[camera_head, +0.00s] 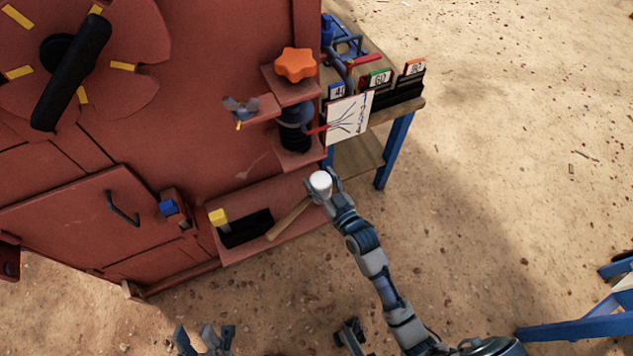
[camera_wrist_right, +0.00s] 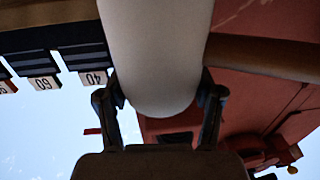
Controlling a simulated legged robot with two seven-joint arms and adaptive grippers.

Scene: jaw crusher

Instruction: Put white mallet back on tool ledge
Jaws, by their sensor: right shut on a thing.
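The white mallet (camera_head: 320,183) has a white cylindrical head and a brown wooden handle pointing down-left over the red tool ledge (camera_head: 228,257). My right gripper (camera_head: 323,190) is shut on the white head, near the ledge's right end. In the right wrist view the white head (camera_wrist_right: 157,55) fills the space between the fingers (camera_wrist_right: 160,105), and the handle (camera_wrist_right: 265,57) runs off to the right. I cannot tell whether the handle touches the ledge. My left gripper (camera_head: 205,341) is low in the head view, with its fingers apart and empty.
A black block with a yellow piece (camera_head: 246,229) lies on the ledge, left of the handle. Above are small red shelves with an orange star knob (camera_head: 295,65). A workbench (camera_head: 405,108) with numbered black blocks stands behind right. Sandy ground at the right is mostly open.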

